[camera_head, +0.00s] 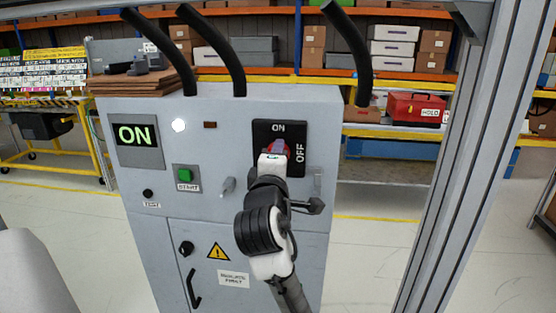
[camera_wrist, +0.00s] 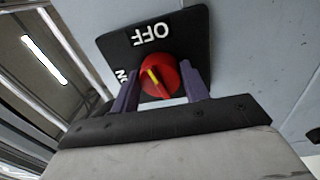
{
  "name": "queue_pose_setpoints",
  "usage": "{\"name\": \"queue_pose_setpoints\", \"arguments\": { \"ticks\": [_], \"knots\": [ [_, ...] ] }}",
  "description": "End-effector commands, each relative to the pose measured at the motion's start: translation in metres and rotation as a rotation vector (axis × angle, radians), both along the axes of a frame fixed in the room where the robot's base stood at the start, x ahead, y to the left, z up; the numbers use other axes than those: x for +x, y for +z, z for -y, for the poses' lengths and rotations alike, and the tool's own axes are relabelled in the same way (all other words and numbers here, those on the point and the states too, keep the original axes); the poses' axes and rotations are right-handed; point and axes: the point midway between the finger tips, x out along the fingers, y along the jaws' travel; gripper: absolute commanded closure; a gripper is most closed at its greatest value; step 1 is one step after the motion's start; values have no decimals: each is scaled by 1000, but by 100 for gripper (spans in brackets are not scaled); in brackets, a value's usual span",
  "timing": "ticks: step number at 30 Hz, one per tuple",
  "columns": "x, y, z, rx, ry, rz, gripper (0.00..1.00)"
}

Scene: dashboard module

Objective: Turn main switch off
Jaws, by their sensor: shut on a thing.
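The main switch is a red round knob (camera_wrist: 160,76) with a yellow mark, on a black plate (camera_head: 262,130) on the grey cabinet's front. In the head view the plate reads ON at its top and OFF at its right side. My gripper (camera_head: 277,149) is at the plate and hides most of the knob. In the wrist view my gripper's purple fingers (camera_wrist: 160,84) stand on both sides of the knob, shut on it. The yellow mark tilts toward the upper left there, roughly between the two labels. The display (camera_head: 138,134) at the cabinet's left reads ON in green.
A green START button (camera_head: 186,174) and a lit white lamp (camera_head: 179,125) are left of the switch. A grey handle (camera_head: 227,186) sits beside my wrist. Black cables (camera_head: 222,50) rise from the cabinet top. A metal post (camera_head: 465,160) stands at the right.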

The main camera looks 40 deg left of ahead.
Motion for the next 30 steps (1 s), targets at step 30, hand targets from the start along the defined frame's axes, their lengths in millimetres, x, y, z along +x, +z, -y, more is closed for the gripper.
{"name": "queue_pose_setpoints", "arguments": {
  "ticks": [30],
  "knots": [
    [0, -1, 0, 198, 0, -123, 54]
  ]
}}
